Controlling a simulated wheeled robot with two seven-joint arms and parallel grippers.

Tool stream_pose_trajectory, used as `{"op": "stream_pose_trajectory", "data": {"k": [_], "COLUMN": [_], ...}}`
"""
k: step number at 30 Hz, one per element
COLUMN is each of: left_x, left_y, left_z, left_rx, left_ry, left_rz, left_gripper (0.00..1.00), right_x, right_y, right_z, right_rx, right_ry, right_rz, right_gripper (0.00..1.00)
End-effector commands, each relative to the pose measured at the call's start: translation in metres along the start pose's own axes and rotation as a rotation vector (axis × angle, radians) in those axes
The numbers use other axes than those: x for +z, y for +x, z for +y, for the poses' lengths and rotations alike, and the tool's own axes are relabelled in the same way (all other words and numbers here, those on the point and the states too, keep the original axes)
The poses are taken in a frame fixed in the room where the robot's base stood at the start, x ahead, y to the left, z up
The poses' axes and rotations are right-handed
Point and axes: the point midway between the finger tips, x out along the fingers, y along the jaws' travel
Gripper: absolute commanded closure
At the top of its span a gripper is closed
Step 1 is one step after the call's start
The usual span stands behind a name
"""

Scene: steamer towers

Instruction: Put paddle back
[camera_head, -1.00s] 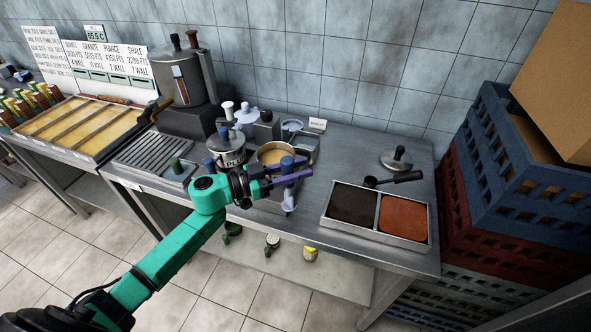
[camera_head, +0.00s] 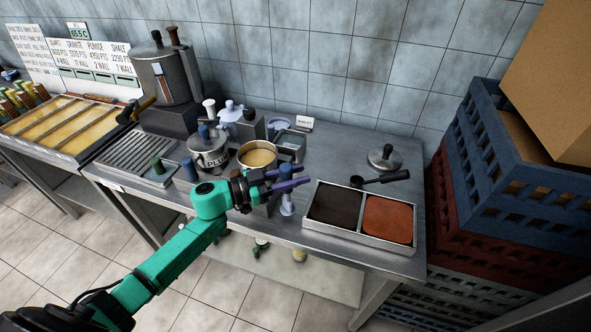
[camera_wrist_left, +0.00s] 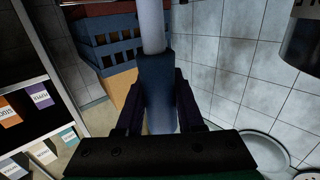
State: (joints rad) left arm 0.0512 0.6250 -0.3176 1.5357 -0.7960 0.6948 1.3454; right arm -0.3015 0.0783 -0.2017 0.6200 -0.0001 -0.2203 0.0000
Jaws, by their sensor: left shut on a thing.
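The paddle has a blue handle (camera_head: 287,171) and a pale shaft (camera_head: 287,201). My left gripper (camera_head: 288,179) is shut on the handle, and the paddle stands roughly upright in the grip. It is in front of and to the right of the round pan of tan contents (camera_head: 258,158), apart from it. In the left wrist view the dark blue handle (camera_wrist_left: 157,85) lies between the fingers and the pale shaft (camera_wrist_left: 152,25) extends beyond it. I cannot tell whether the paddle's lower end touches the bench. My right gripper is not in view.
A two-part tray of dark and orange contents (camera_head: 361,240) lies right of the paddle. A lidded pot (camera_head: 209,158), a blue-topped object (camera_head: 190,170) and a large steel machine (camera_head: 166,75) stand left. Stacked crates (camera_head: 495,150) rise at the right. A lid (camera_head: 384,160) lies behind the tray.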

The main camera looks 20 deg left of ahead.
Motion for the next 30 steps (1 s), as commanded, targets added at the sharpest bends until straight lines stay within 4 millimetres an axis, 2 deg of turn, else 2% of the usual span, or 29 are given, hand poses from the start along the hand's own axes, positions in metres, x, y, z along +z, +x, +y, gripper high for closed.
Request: {"op": "stream_pose_trajectory", "data": {"k": [1,6,30], "left_x": [0.010,0.020,0.027], "left_y": [0.000,0.001,0.001], "left_z": [0.000,0.000,0.000], "left_rx": [0.000,0.001,0.001], "left_ry": [0.000,0.000,0.000], "left_rz": [0.001,0.001,0.001], "left_gripper": [1.00,1.00,1.00], "right_x": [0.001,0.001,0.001], "right_y": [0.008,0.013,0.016], "right_z": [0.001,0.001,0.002], "right_rx": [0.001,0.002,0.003], "right_ry": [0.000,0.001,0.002], "right_rz": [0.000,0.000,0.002], "right_gripper": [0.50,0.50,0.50]}}
